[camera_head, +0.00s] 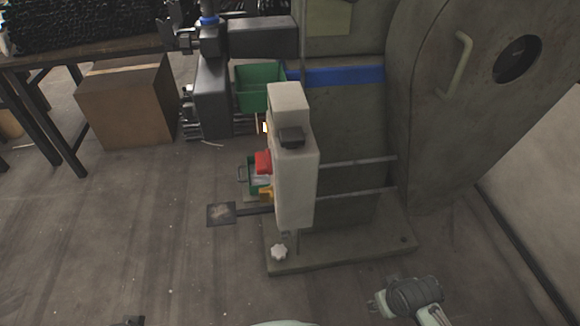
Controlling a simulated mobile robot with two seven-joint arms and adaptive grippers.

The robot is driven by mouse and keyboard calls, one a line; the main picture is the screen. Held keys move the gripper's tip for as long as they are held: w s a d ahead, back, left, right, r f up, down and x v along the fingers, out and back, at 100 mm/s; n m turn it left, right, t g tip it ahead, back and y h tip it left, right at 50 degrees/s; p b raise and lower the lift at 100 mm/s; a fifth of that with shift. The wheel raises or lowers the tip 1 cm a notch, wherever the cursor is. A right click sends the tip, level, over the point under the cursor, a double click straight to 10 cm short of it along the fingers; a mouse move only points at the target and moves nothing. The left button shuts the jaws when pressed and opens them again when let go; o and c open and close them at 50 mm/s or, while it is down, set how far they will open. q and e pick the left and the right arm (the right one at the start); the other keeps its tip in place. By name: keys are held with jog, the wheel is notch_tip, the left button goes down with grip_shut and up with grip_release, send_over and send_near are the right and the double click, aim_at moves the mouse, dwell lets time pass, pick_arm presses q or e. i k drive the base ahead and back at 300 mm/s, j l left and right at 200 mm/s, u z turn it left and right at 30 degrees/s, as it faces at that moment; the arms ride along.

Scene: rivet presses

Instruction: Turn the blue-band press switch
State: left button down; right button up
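The blue-band press (405,130) is a large dark grey machine at the centre right, with a blue stripe (345,75) across its front. A pale control box (296,190) stands on a post in front of it. A dark part (291,138) sits on the box's near side; I cannot tell whether this is the switch. A red button (263,163) and a yellow part (266,194) show on the box's left side. Parts of my arms show at the bottom edge, well below the box and apart from it.
A green bin (260,88) and a smaller green container (257,172) are behind the box. A wall is at the right. The floor at front left is clear.

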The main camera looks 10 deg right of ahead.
aim_at(263, 160)
jog(key=i+j+z, duration=0.1)
jog(key=j+z, duration=0.4)
jog(key=j, duration=0.15)
jog(key=j+z, duration=0.1)
jog(key=j, duration=0.8)
jog(key=i, duration=0.25)
jog(key=l+z, duration=0.05)
